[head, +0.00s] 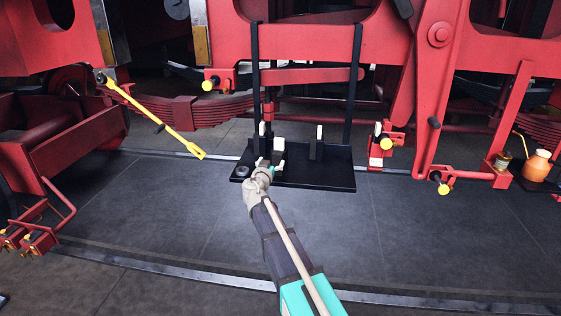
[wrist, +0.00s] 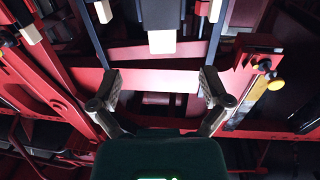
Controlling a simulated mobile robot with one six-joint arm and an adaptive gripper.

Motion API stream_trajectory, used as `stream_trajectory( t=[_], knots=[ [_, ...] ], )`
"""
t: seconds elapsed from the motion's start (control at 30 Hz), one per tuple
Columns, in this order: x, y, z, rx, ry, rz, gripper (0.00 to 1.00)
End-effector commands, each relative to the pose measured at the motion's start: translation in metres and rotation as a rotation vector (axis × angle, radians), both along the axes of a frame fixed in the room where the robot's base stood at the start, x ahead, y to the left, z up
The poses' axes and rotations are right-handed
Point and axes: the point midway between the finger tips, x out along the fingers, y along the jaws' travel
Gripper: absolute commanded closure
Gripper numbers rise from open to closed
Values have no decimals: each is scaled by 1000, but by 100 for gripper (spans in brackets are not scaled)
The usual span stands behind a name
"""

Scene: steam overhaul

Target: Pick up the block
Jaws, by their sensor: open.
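A small white block (head: 278,144) stands on a black platform (head: 335,180) in the head view, just beyond my gripper (head: 270,166). In the wrist view my gripper (wrist: 161,88) has its two dark fingers spread wide, with nothing between them. A white block face (wrist: 162,42) shows ahead of the fingers at upper middle, below a dark grey upright shape. I cannot tell for sure that it is the same block. My arm hides part of the platform's left front.
Black uprights with white pads (head: 319,132) stand on the platform, and a tall black frame (head: 348,90) rises behind. Red machinery surrounds it. A yellow bar (head: 150,115) leans at left. An orange bottle (head: 537,165) stands at right. The dark floor in front is clear.

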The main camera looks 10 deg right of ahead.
Motion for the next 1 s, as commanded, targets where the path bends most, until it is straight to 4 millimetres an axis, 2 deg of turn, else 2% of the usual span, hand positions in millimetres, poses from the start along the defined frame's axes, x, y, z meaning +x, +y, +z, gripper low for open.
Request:
stream_trajectory(
  t=[0.03, 0.1, 0.3, 0.83, 1.0],
  knots=[
    [11, -4, 0, 0, 0, -1, 3],
    [21, -8, 0, 0, 0, -2, 3],
    [42, -18, 0, 0, 0, 0, 3],
    [48, -21, 0, 0, 0, 1, 3],
    [59, -24, 2, 0, 0, 0, 3]
  ],
)
